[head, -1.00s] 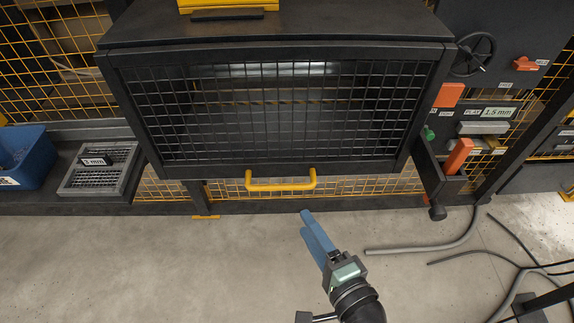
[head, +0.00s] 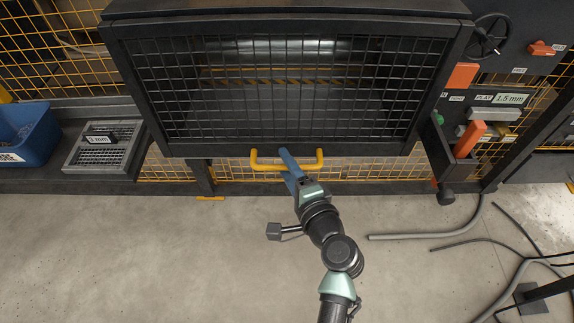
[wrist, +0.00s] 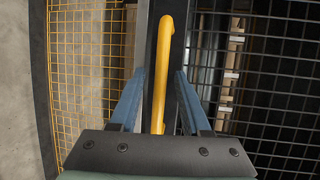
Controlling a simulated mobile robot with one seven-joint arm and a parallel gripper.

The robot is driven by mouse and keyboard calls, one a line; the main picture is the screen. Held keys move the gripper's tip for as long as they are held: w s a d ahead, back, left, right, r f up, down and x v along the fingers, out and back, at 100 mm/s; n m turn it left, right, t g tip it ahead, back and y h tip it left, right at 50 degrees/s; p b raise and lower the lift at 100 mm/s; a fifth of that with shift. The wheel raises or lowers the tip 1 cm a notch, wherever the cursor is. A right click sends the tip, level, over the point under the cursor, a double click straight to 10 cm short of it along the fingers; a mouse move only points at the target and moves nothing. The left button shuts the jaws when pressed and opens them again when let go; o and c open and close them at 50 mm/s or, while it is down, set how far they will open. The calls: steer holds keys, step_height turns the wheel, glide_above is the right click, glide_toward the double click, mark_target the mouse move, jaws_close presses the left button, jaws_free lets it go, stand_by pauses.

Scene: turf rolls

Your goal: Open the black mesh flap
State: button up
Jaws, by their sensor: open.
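The black mesh flap (head: 290,95) hangs shut across the front of the dark cabinet. Its yellow handle (head: 264,166) runs along the flap's lower edge. My gripper (head: 287,166) is at the middle of the handle, with its blue fingers reaching up to it. In the wrist view, the yellow handle (wrist: 163,62) runs between the two blue fingers of my open gripper (wrist: 159,95). Gaps show between the handle and the fingers, so it is not clasped. The flap's mesh (wrist: 270,80) is on the right there.
A blue bin (head: 30,135) and a grey sieve tray (head: 104,148) lie on the ledge at left. At right are a handwheel (head: 491,36), an orange lever (head: 470,138) and labels. Hoses (head: 430,235) lie on the floor.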

jaws_close()
stand_by(1.4)
